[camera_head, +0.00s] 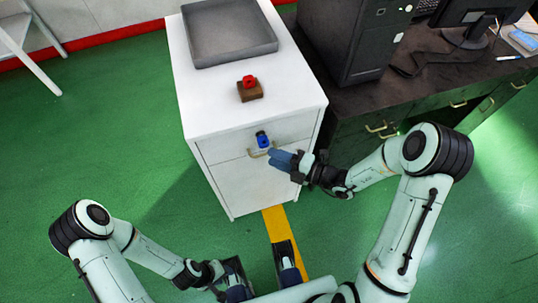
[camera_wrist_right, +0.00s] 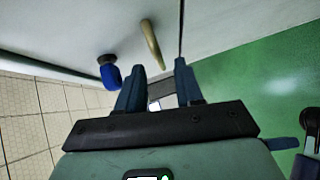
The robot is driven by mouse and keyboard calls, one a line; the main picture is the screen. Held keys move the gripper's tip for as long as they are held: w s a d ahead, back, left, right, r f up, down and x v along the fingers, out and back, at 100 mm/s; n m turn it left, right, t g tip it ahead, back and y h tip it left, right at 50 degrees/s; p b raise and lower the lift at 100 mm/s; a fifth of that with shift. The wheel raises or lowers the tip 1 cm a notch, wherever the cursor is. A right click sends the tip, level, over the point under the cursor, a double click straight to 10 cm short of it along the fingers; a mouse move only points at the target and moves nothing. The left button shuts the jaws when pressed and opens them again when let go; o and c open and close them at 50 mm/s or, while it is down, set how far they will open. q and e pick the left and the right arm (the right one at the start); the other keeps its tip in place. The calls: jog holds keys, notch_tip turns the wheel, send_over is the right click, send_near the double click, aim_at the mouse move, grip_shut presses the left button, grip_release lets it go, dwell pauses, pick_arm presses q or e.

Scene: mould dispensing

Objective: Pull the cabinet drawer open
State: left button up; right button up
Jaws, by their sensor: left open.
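The white cabinet (camera_head: 235,195) stands in the middle of the head view, and its drawer front looks flush, so shut. A small beige handle (camera_head: 256,154) sits on the front, with a blue knob (camera_head: 263,141) just above it. In the right wrist view the handle (camera_wrist_right: 152,45) lies ahead of the fingers, its near end between the tips. The blue knob (camera_wrist_right: 110,75) is to its left. My right gripper (camera_head: 278,161) is open right beside the handle; contact cannot be told. My left gripper (camera_head: 262,272) is open and empty, low in front of the cabinet.
On the cabinet top are a grey tray (camera_head: 190,35) and a brown block (camera_head: 250,94) with a red piece (camera_head: 249,81). A dark desk (camera_head: 350,118) with a computer tower (camera_head: 355,40) adjoins at the right. Green floor (camera_head: 110,130) is clear to the left.

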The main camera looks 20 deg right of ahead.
pick_arm(q)
jog(key=shift+f, duration=0.15)
pick_arm(e)
jog(key=shift+x, duration=1.45)
grip_shut()
jog(key=shift+s, duration=0.1)
